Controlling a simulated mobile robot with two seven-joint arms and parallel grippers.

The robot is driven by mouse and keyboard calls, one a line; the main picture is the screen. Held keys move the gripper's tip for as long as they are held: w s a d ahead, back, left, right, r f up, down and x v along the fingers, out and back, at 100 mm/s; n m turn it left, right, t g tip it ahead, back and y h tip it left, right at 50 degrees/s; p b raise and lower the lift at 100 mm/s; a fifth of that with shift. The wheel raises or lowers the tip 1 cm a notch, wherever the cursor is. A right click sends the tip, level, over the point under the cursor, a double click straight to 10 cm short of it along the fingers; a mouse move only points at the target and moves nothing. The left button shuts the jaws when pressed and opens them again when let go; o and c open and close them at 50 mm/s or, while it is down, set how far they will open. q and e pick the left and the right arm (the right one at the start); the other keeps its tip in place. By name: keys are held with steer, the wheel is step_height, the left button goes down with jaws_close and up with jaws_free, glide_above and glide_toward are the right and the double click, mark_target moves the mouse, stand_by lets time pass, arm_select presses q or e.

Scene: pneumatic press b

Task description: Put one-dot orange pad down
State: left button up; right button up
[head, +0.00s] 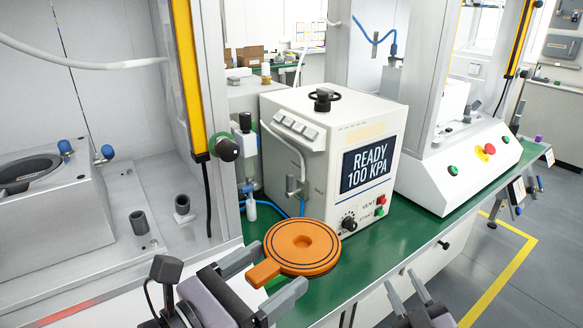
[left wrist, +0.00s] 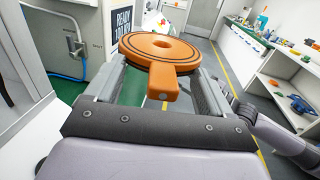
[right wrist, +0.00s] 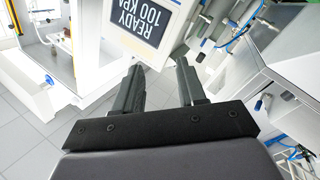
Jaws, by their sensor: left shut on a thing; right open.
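The orange pad (head: 302,247) is a round disc with dark rings, a centre hole and a short handle. In the left wrist view the pad (left wrist: 160,47) shows one grey dot on its handle end. My left gripper (head: 265,279) is shut on the pad, with a finger on either side of the handle and the disc beyond the fingertips. The pad lies flat over the green bench top (head: 330,285), in front of the control box; I cannot tell whether it touches the bench. My right gripper (head: 401,279) is open and empty near the bench's front edge.
The white control box (head: 340,150) reads "READY 100 KPA" and stands just behind the pad. A press frame (head: 205,120) with a yellow strip rises at left. Another white machine (head: 450,175) with buttons stands at right. Green bench shows free right of the pad.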

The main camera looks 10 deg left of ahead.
steer(key=w+a+r+n+t+y, duration=0.1)
steer(key=w+a+r+n+y, duration=0.1)
steer(key=a+r+n+y, duration=0.55)
steer(key=w+a+r+n+t+y, duration=0.1)
steer(key=w+a+r+n+y, duration=0.2)
steer(key=r, duration=0.7)
steer(key=s+a+r+n+g+y, duration=0.3)
steer(key=a+r+n+g+y, duration=0.3)
steer(key=n+g, duration=0.5)
steer(key=s+a+r+n+g+y, duration=0.4)
steer(key=r+n+g, duration=0.4)
steer(key=n, duration=0.6)
steer(key=n+g+h, duration=0.8)
steer(key=n+h, duration=0.9)
steer(key=n, duration=0.2)
glide_above(263, 268)
steer(key=w+a, duration=0.1)
steer(key=a, duration=0.2)
steer(key=f, duration=0.2)
steer(key=w+d+f+t+h, duration=0.1)
steer(key=w+d+t+h, duration=0.2)
steer(key=d+h, duration=0.3)
steer(key=shift+n+y, duration=0.25)
steer(key=x, duration=1.2)
steer(key=shift+w+d+f, duration=0.1)
steer(key=shift+d, duration=0.15)
